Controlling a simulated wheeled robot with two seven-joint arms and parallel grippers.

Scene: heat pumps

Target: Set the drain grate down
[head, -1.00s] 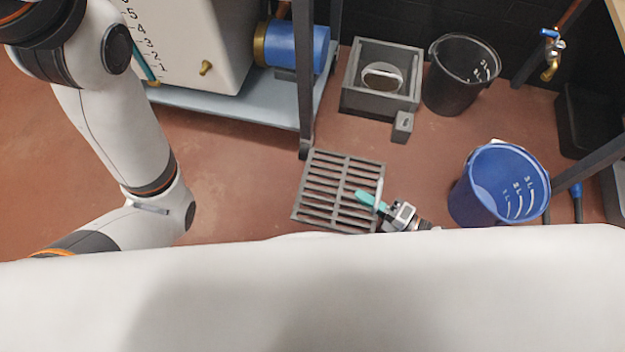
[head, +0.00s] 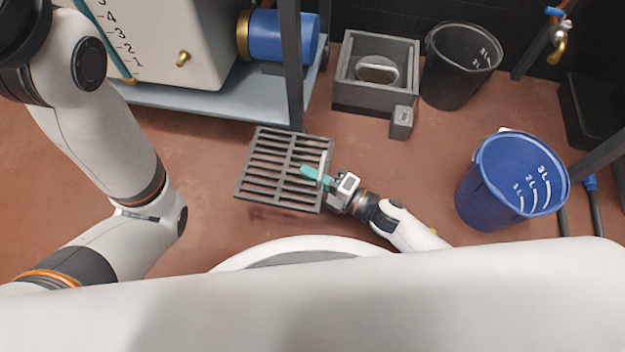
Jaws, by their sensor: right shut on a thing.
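The drain grate (head: 272,166) is a dark grey slotted square in the middle of the head view, above the red-brown floor. My right gripper (head: 322,176), with teal fingertips, is shut on its right edge. The grate casts a soft shadow below it, so it seems held a little off the floor; the exact gap is hard to judge. My left arm (head: 110,150) comes down at the left; its gripper is outside the picture.
An open grey square pit box (head: 345,95) with a rounded metal piece (head: 377,69) inside stands at the back. A small grey block (head: 401,122) is at its front corner. A black bucket (head: 460,65), a blue bucket (head: 512,182) and a wheeled tank rack (head: 200,104) stand around. Floor left of the grate is clear.

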